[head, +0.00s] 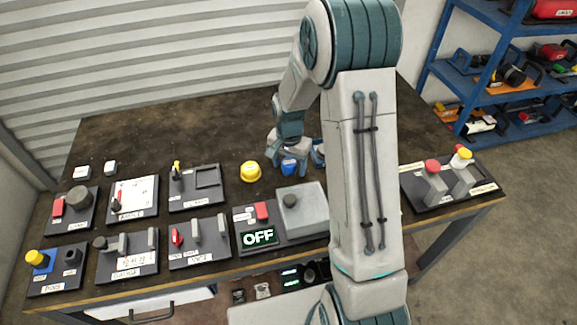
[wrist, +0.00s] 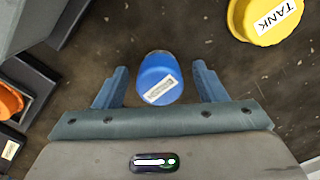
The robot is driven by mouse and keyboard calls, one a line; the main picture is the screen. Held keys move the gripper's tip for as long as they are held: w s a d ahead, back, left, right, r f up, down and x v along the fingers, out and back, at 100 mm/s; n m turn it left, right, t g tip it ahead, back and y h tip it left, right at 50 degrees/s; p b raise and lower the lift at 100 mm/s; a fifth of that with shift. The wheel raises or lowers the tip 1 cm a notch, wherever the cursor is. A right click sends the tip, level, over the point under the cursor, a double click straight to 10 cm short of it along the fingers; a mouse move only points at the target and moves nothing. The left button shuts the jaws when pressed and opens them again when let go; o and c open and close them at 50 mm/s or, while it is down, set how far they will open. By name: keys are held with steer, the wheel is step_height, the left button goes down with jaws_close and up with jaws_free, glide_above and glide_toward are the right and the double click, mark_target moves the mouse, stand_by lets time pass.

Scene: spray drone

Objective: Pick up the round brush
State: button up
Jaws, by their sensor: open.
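A round blue piece (wrist: 158,78) with a white label stands between the fingers of my gripper (wrist: 160,72) in the wrist view. The label's writing is too small to read. The fingers are apart, one on each side, with a gap to the blue piece on both sides. In the head view the blue piece (head: 289,168) is on the dark table, below my gripper (head: 297,161), partly hidden by it. I cannot tell for sure which thing is the round brush; no bristles show.
A yellow cap labelled TANK (wrist: 266,18) stands close by at the right in the wrist view. A grey box panel with an OFF display (head: 258,237) lies in front. Several dark panels fill the table's left side; another panel (head: 452,180) is at the right. The table's back is clear.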

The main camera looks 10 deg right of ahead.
mark_target(290, 161)
steer(key=c, duration=1.1)
steer(key=shift+r, duration=0.1)
steer(key=shift+r, duration=0.25)
step_height(290, 161, up, 4)
steer(key=shift+d+f, duration=0.1)
steer(key=d+r, duration=0.2)
steer(key=d, duration=0.1)
steer(key=d+r, duration=0.2)
steer(key=d, duration=0.2)
steer(key=s+d+r+b, duration=0.1)
steer(key=d+r, duration=0.1)
steer(key=d, duration=0.2)
steer(key=shift+d+r, duration=0.25)
